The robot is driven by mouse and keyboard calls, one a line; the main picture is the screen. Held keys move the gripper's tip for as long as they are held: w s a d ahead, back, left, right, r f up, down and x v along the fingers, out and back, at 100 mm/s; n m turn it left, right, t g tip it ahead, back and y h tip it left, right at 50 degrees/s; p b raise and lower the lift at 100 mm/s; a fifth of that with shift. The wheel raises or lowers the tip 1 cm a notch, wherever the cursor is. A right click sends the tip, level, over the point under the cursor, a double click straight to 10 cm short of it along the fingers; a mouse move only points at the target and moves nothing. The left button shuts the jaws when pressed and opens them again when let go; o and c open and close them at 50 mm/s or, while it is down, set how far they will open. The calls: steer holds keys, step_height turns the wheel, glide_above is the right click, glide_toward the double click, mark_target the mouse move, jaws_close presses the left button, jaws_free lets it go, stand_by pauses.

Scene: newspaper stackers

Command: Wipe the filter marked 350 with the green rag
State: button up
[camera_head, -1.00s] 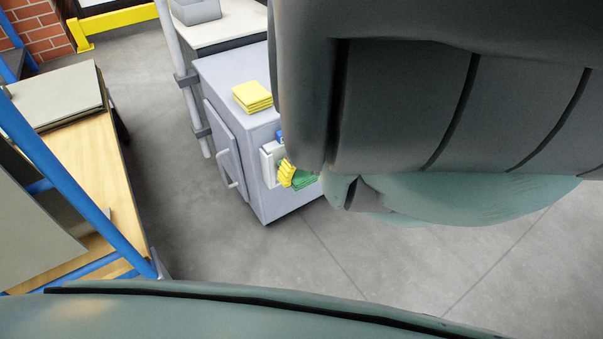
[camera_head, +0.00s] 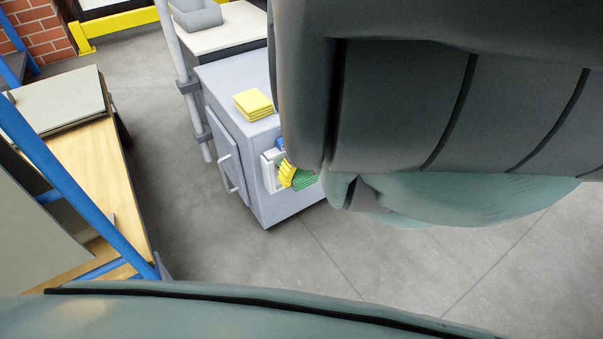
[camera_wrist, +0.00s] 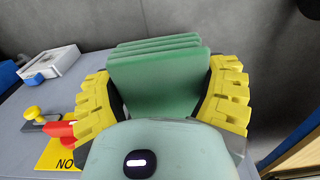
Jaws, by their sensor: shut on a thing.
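My gripper (camera_wrist: 162,82) has yellow ribbed fingers and is shut on the green rag (camera_wrist: 158,88), a folded stack of layers standing up between them in the wrist view. In the head view the green rag (camera_head: 305,181) and a yellow finger (camera_head: 286,173) show at the front side of a grey cabinet (camera_head: 255,186), partly behind my arm. A white framed box (camera_wrist: 48,66) lies at the upper left in the wrist view, apart from the rag. No mark 350 is readable, so I cannot tell whether it is the filter.
A folded yellow cloth (camera_head: 253,103) lies on the cabinet top. In the wrist view, a red and yellow handle (camera_wrist: 58,126) and a yellow label (camera_wrist: 58,154) are near my left finger. A wooden table (camera_head: 97,170) stands left. Open floor (camera_head: 390,270) lies right of the cabinet.

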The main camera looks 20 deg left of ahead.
steer(key=shift+f, duration=0.1)
steer(key=shift+f+b, duration=0.65)
steer(key=shift+b, duration=0.25)
steer(key=shift+f+b, duration=0.7)
steer(key=shift+b, duration=0.05)
steer(key=shift+a+f, duration=0.1)
steer(key=shift+f+b, duration=0.6)
steer(key=shift+b, duration=0.05)
steer(key=shift+f+b, duration=0.65)
steer(key=shift+b, duration=0.05)
